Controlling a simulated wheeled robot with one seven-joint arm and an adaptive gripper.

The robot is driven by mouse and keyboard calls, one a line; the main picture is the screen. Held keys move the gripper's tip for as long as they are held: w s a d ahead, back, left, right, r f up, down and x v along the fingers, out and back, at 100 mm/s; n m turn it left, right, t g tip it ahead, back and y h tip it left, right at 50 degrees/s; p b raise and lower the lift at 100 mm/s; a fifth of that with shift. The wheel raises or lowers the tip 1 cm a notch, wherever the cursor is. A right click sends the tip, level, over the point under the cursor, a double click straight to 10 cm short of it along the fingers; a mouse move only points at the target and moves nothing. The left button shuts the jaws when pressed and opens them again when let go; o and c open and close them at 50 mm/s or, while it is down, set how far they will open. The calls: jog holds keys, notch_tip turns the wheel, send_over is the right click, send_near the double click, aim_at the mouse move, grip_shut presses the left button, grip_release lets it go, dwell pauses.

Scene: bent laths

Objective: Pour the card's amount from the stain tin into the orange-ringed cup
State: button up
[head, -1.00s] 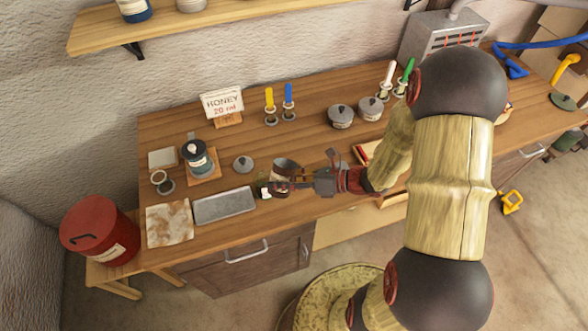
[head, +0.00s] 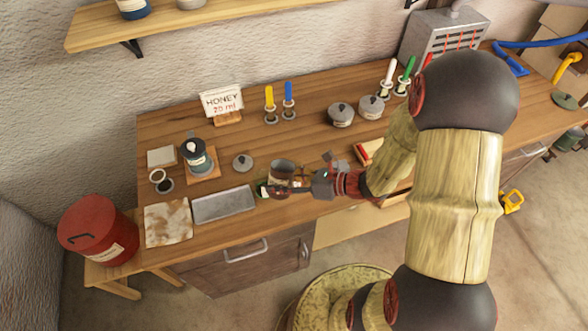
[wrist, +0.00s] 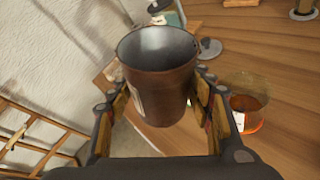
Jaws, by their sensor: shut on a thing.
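The stain tin (head: 283,168) is a brown, open-topped tin with a pale label and a grey inside. It fills the middle of the wrist view (wrist: 158,88), near upright. My gripper (head: 281,189) is shut on it, with one finger on each side in the wrist view (wrist: 160,112). No liquid shows inside the tin. A clear cup (wrist: 247,98) with orange around its lower part stands on the bench just right of the tin in the wrist view, apart from it. In the head view I cannot make this cup out clearly. The card (head: 222,102) reads "HONEY 20 ml".
A grey tray (head: 224,204) and a stained cloth (head: 168,223) lie left of my gripper. A dark jar (head: 196,155) stands on a wooden board behind them. A grey lid (head: 243,162) lies near the tin. Blue and yellow sticks (head: 288,95) stand at the back.

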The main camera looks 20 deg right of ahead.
jog(key=n+b, duration=0.1)
jog(key=n+t+h+b, duration=0.1)
jog(key=b, duration=0.1)
jog(key=shift+s+a+f+n+b, duration=0.2)
jog(key=shift+a+f+n+b, duration=0.1)
jog(key=shift+a+f, duration=0.05)
jog(key=shift+h+b, duration=0.3)
jog(key=shift+b, duration=0.1)
jog(key=shift+n+t, duration=0.3)
